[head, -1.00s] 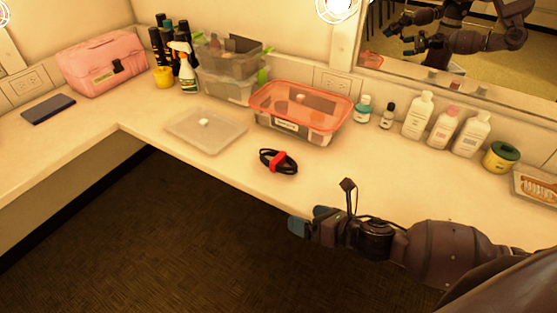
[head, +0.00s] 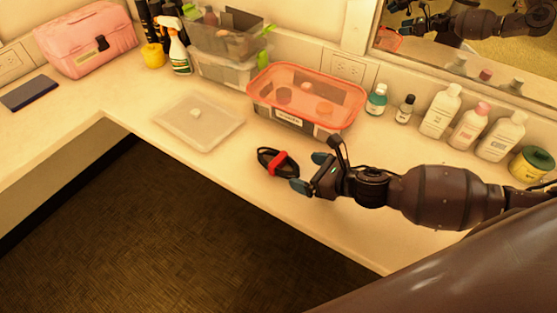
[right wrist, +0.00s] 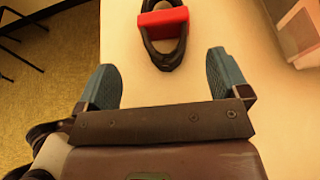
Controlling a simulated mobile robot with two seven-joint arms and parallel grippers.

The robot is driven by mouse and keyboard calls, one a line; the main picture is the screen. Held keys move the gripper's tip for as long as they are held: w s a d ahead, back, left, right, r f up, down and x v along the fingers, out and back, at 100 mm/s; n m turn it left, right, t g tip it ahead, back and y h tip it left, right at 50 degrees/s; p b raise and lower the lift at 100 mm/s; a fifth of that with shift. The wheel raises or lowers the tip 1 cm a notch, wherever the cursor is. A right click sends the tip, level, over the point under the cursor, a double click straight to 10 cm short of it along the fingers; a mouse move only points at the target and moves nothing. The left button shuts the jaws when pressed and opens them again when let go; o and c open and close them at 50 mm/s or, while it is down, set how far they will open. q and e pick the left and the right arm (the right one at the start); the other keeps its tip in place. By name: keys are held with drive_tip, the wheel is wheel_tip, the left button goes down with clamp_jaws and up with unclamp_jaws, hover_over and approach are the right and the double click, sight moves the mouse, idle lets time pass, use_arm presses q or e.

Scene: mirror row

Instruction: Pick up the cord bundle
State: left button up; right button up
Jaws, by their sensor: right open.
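The cord bundle (head: 266,160) is a black loop of cord with a red band around its middle. It lies on the counter, just in front of the clear bin with the orange rim. My right gripper (head: 307,173) is just to the right of the bundle, open and empty, its blue fingertips pointing toward it. In the right wrist view the bundle (right wrist: 166,50) shows ahead of the open fingers (right wrist: 162,85), roughly centred between them and apart from them. Its far end is cut off by the picture's top edge. My left gripper is not in view.
The orange-rimmed bin (head: 305,97) stands behind the bundle and a flat clear lid (head: 199,123) lies to its left. Several bottles (head: 468,126) line the mirror wall. The counter's front edge (head: 215,172) is close to the bundle.

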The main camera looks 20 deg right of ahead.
sight(291, 166)
drive_tip(key=shift+d+b+x, duration=0.15)
drive_tip(key=shift+b+x, duration=0.15)
drive_tip(key=shift+x, duration=1.7)
drive_tip(key=shift+d+b+x, duration=0.1)
drive_tip(key=shift+b+x, duration=0.15)
drive_tip(key=shift+x, duration=1.7)
drive_tip(key=shift+w+f, duration=0.1)
drive_tip(key=shift+w, duration=0.05)
drive_tip(key=c, duration=1.1)
